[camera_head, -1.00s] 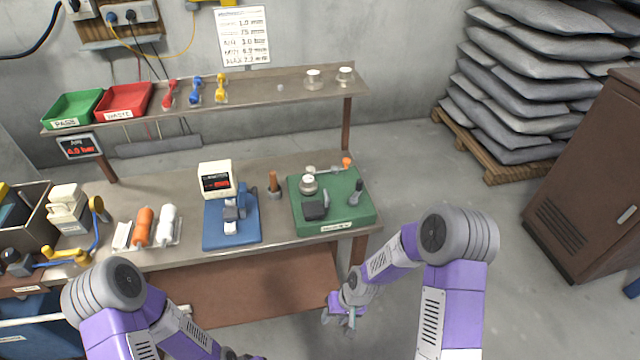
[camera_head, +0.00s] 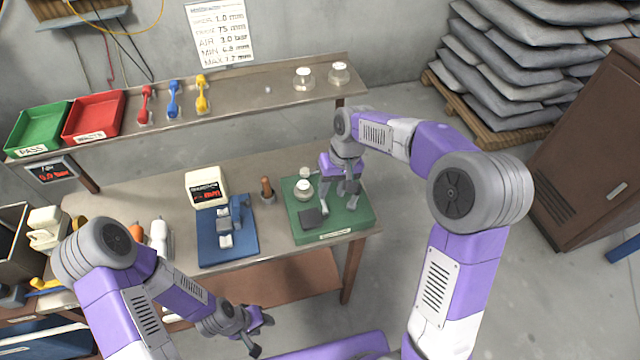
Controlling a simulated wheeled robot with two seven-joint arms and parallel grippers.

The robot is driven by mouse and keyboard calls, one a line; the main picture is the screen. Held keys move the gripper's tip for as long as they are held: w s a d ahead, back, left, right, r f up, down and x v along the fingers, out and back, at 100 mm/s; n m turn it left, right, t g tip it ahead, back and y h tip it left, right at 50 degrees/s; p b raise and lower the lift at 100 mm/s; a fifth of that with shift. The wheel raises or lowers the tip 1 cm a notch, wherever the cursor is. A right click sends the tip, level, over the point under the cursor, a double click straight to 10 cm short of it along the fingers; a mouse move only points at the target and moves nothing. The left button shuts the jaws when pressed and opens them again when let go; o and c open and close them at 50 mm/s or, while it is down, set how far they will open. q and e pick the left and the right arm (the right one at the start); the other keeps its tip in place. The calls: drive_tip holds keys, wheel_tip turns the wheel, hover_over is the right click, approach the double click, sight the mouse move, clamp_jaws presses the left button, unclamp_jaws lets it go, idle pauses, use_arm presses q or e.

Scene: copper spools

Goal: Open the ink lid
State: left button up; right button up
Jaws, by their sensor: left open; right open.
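A small jar with a pale round lid (camera_head: 303,186), which looks like the ink jar, stands on the green board (camera_head: 336,229) at the right end of the workbench. The lid appears to be on the jar. My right gripper (camera_head: 339,200) is open and points down over the green board, just right of the jar and apart from it. It hides part of the board's back right. A dark pad (camera_head: 311,218) lies in front of the jar. My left gripper (camera_head: 262,334) is open and empty, low in front of the bench.
Two similar lidded jars (camera_head: 304,76) (camera_head: 340,71) stand on the shelf above. A blue base with a device (camera_head: 228,240) and a brown-handled tool (camera_head: 267,188) stand left of the board. Red (camera_head: 94,116) and green trays (camera_head: 38,126) sit on the shelf.

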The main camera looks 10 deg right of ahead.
sight(314, 212)
drive_tip(key=f, duration=0.2)
drive_tip(key=a+f, duration=0.1)
drive_tip(key=f, duration=0.2)
drive_tip(key=f+b, duration=0.1)
drive_tip(key=f, duration=0.1)
drive_tip(key=shift+a+f, duration=0.2)
drive_tip(key=shift+a, duration=0.05)
clamp_jaws()
